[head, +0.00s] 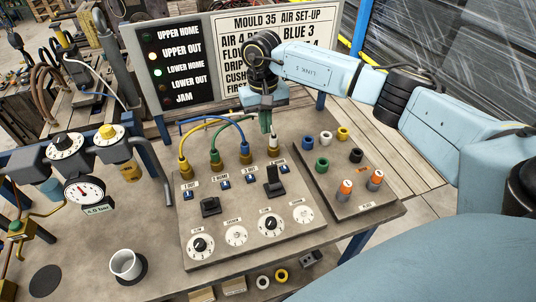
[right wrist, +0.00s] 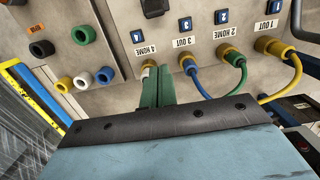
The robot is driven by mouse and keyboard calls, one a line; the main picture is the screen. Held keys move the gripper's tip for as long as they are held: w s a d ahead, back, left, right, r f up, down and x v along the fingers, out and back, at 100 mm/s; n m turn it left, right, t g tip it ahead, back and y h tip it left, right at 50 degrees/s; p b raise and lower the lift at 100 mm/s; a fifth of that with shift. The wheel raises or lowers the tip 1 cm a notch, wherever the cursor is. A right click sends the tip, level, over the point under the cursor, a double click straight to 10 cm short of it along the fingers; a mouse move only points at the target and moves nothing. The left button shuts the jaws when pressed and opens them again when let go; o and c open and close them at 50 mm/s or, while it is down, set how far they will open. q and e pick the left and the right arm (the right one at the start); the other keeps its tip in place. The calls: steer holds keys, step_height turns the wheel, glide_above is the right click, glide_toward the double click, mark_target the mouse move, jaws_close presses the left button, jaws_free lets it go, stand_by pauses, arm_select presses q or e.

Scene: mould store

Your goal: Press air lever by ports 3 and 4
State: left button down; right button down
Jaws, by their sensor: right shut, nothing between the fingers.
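The black air lever by ports 3 and 4 (head: 274,182) stands up from the grey panel, and part of it shows at the top of the right wrist view (right wrist: 154,8). Another black lever (head: 210,206) sits by ports 1 and 2. My right gripper (head: 265,128) has its green fingers shut and empty, pointing down just behind the white fitting at port 4 (head: 273,145). It is apart from the lever, which is on the near side of the ports. In the right wrist view the fingers (right wrist: 156,84) partly hide the port 4 fitting. My left gripper is not in view.
Coloured hoses arch behind ports 1 to 3, beside the fingers. A tilted board (head: 348,192) with coloured rings and orange-topped plugs lies to the right. A white cup (head: 125,265) stands front left. The indicator board (head: 171,62) shows lights at UPPER OUT and LOWER HOME.

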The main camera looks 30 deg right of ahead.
mark_target(273, 177)
steer(key=shift+s, duration=0.1)
steer(key=f, duration=0.3)
steer(key=f+p, duration=0.1)
steer(key=f, duration=0.5)
steer(key=shift+s+a+f, duration=0.25)
steer(key=shift+s, duration=0.15)
steer(key=shift+s+p, duration=0.3)
steer(key=shift+p, duration=0.2)
steer(key=shift+s+a+r+p, duration=0.15)
steer(key=shift+s+r+p, duration=0.1)
steer(key=shift+s+p, duration=0.15)
steer(key=shift+s+a+r+p, duration=0.1)
steer(key=shift+s+r+p, duration=0.15)
steer(key=shift+s, duration=0.25)
steer(key=shift+s+a+r, duration=0.1)
steer(key=shift+s+a, duration=0.05)
steer(key=shift+s, duration=0.4)
